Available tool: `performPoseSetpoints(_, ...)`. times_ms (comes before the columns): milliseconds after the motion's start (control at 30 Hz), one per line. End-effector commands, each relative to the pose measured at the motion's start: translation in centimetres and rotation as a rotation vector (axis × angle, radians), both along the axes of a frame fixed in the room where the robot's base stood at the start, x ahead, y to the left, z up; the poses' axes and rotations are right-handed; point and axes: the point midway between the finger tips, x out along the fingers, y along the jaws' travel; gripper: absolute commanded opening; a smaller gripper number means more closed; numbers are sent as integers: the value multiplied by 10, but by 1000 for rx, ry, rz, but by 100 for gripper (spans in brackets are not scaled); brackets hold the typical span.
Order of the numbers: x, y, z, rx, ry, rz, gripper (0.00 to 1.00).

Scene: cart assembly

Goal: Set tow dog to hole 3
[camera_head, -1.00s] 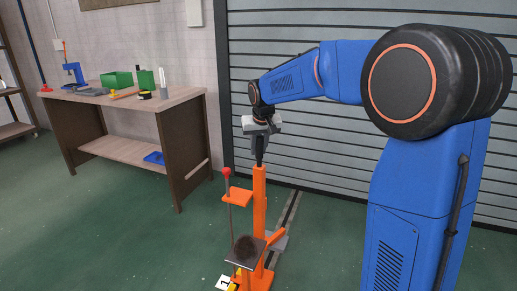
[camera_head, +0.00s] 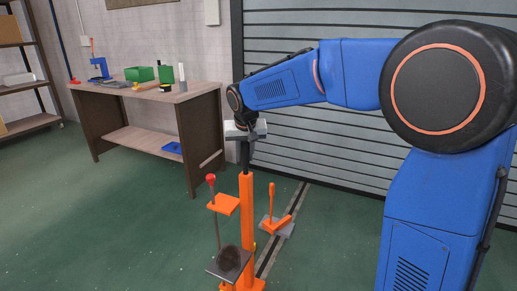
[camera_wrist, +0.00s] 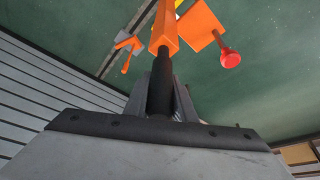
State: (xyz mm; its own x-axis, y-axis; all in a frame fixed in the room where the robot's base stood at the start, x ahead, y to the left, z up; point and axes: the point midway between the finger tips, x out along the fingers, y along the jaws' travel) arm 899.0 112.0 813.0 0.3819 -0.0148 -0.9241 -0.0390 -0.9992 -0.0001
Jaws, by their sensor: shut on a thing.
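An upright orange post (camera_head: 246,215) stands on the floor left of the picture's middle. A black rod (camera_wrist: 160,85) sticks out of its top end, and the post also shows in the wrist view (camera_wrist: 164,32). My gripper (camera_head: 245,160) is shut on the black rod at the top of the post. In the wrist view its two fingers (camera_wrist: 163,90) lie on both sides of the rod. I cannot tell for sure which part is the tow dog. No numbered holes are readable.
A red-knobbed rod (camera_head: 211,178) and an orange plate (camera_head: 224,204) stand left of the post, above a dark tray (camera_head: 217,267). An orange lever unit (camera_head: 272,222) sits by the floor track to the right. A workbench (camera_head: 150,98) stands at the back left; a shutter is behind.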

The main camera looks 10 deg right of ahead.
Motion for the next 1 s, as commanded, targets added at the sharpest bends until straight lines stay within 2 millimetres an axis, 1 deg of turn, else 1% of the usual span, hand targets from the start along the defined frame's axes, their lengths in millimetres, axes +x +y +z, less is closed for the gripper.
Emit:
performPoseSetpoints(33, -14, 12, 1, 0, -1, 6, 0)
performPoseSetpoints(300, -80, 60, 1, -1, 0, 7, 0)
performPoseSetpoints(600, -147, 108, 1, 0, 0, 6, 0)
performPoseSetpoints(1000, -231, 169, 0, -1, 0, 7, 0)
